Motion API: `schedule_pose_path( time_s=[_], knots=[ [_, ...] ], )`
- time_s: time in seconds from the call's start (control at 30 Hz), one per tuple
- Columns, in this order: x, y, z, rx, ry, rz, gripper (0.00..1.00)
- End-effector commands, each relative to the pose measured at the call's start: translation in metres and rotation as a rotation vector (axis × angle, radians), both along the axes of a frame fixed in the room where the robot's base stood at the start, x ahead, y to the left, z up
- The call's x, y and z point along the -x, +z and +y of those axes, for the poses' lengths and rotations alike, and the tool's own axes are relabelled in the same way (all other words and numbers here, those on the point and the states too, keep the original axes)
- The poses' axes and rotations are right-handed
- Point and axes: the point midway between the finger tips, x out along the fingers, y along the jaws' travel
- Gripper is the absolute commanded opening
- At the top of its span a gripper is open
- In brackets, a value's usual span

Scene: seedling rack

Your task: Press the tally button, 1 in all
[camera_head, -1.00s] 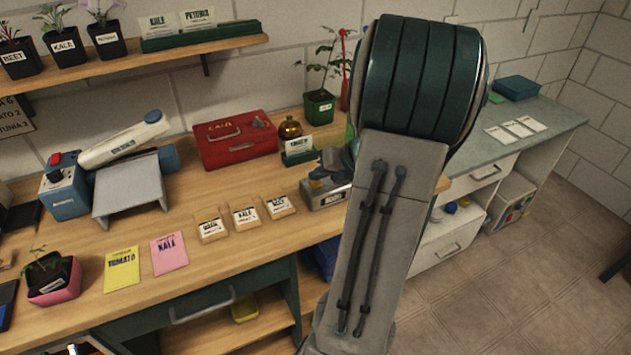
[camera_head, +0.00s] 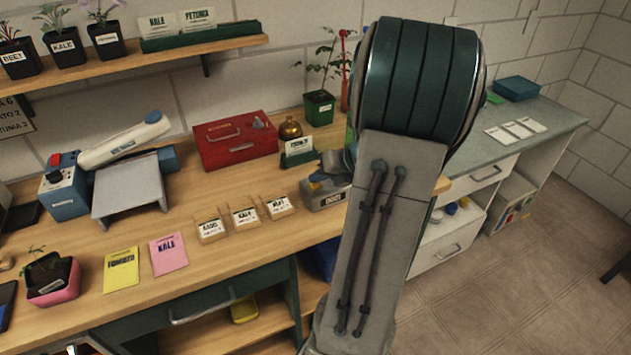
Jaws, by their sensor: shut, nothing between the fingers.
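No button clearly marked as a tally button can be made out. A red button (camera_head: 55,159) sits on top of a blue box with a dial (camera_head: 63,190) at the left of the bench. A brass dome (camera_head: 290,129) stands beside the red case; I cannot tell whether it is a bell or a button. My arm rises large in the middle right and hides part of the bench.
A green pot (camera_head: 319,108) stands behind. Bare wood lies between the packets and red case.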

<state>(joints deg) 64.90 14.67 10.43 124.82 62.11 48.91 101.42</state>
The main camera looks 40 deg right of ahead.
Motion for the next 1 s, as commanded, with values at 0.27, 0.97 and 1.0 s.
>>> schedule_pose_path(
  time_s=[0.27, 0.97, 1.0],
  knots=[
    [0.000, 0.016, 0.000, 0.000, 0.001, 0.001, 0.00],
    [0.000, 0.039, 0.000, 0.000, 0.001, 0.001, 0.00],
    [0.000, 0.043, 0.000, 0.000, 0.001, 0.001, 0.00]
  ],
)
